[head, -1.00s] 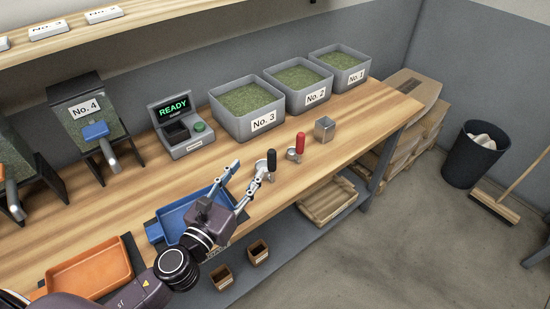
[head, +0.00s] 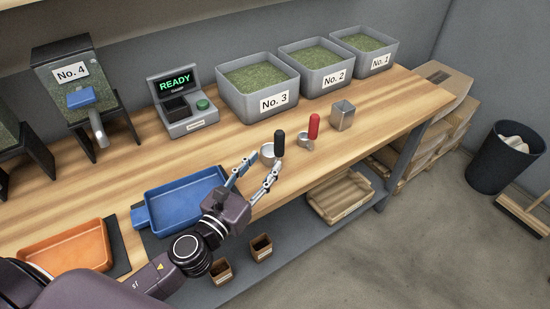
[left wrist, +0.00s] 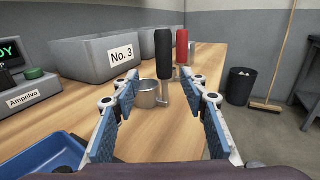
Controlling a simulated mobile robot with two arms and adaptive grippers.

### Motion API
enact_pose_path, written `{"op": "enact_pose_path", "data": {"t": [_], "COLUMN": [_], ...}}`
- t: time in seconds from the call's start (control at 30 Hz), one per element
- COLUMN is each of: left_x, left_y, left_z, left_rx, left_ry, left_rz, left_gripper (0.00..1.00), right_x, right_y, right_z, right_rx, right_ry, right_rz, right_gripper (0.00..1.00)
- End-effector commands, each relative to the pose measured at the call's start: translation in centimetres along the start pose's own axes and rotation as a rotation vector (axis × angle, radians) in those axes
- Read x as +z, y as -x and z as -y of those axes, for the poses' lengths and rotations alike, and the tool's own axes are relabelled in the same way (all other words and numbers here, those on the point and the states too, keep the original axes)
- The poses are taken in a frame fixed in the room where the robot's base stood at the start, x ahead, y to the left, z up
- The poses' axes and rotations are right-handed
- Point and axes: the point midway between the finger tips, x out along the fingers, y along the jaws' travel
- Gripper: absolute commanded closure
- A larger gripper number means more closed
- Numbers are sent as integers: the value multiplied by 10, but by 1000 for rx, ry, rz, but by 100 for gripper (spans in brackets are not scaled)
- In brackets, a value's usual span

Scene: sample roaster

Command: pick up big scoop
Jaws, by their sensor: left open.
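The big scoop has a metal cup (head: 267,152) and an upright black handle (head: 279,143). It stands on the wooden bench in front of the No. 3 bin. My left gripper (head: 264,164) is open and empty, its fingertips just short of the scoop on the near side. In the left wrist view the big scoop's black handle (left wrist: 164,54) and cup (left wrist: 148,94) show ahead, between and beyond the two blue-padded fingers (left wrist: 163,88). A smaller scoop with a red handle (head: 314,126) stands just to its right. My right gripper is not in view.
Grey bins No. 3 (head: 258,105), No. 2 (head: 316,82) and No. 1 (head: 365,64) line the back. A blue tray (head: 182,203), an orange tray (head: 62,250) and a scale (head: 190,124) are to the left.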

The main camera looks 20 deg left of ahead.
Motion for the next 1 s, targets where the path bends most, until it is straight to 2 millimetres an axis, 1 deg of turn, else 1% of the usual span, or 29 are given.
{"op": "enact_pose_path", "data": {"t": [0.13,0.37,0.5,0.6,0.73,0.93,0.97,1.0], "left_x": [3,3,2,0,-1,-2,-2,-2], "left_y": [-13,-35,-57,-69,-76,-76,-76,-76], "left_z": [0,3,8,7,7,7,7,7], "left_rx": [1,0,0,1,-1,-1,-1,-1], "left_ry": [1,2,2,1,1,0,0,0], "left_rz": [2,3,3,2,1,1,1,1], "left_gripper": [60,60,60,60,60,60,62,66], "right_x": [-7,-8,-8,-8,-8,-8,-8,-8], "right_y": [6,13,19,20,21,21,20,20], "right_z": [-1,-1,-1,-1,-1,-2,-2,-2], "right_rx": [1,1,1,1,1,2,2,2], "right_ry": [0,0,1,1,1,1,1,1], "right_rz": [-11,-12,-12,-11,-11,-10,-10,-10], "right_gripper": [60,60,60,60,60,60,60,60]}}
